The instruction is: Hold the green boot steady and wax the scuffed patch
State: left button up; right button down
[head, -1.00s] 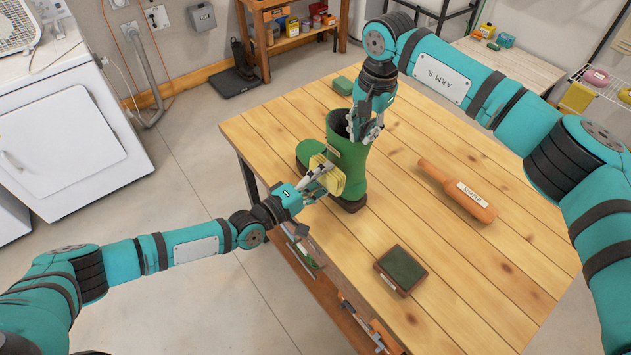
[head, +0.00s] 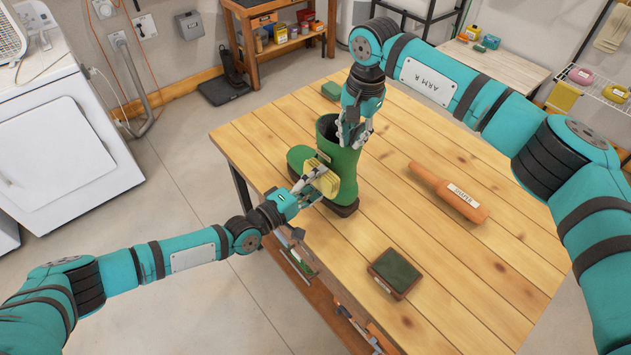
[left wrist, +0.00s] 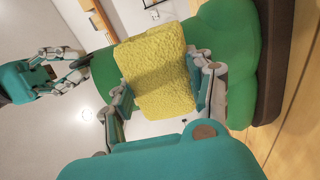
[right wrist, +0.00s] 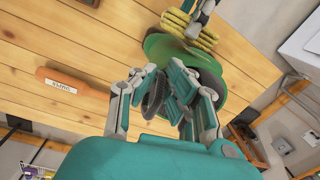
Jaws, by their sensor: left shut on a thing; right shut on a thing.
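The green boot (head: 346,166) stands upright on the wooden table (head: 440,260), toe pointing left in the head view. My right gripper (head: 352,142) is shut on the rim of its shaft; the right wrist view also shows the boot (right wrist: 208,68) between or beyond the fingers. My left gripper (head: 303,192) is shut on a yellow sponge-like pad (left wrist: 160,75). The pad is at the front side of the boot's shaft; whether it touches is hard to tell.
An orange labelled tool (head: 448,192) lies right of the boot. A green-topped block (head: 395,272) lies near the front edge, and a small green block (head: 331,90) lies at the back. A white machine (head: 65,135) stands at left.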

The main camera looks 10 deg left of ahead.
aim_at(305, 173)
pick_arm(q)
jog(key=shift+x, duration=0.8)
jog(key=shift+w+a, duration=1.35)
jog(key=shift+a, duration=0.2)
jog(key=shift+d, duration=0.1)
pick_arm(e)
jog(key=shift+a, duration=0.1)
pick_arm(q)
jog(key=shift+s+d, duration=1.4)
jog(key=shift+d, duration=0.1)
jog(key=shift+w+a, duration=1.45)
jog(key=shift+a, duration=0.1)
jog(key=shift+s+d, duration=1.45)
jog(key=shift+d, duration=0.1)
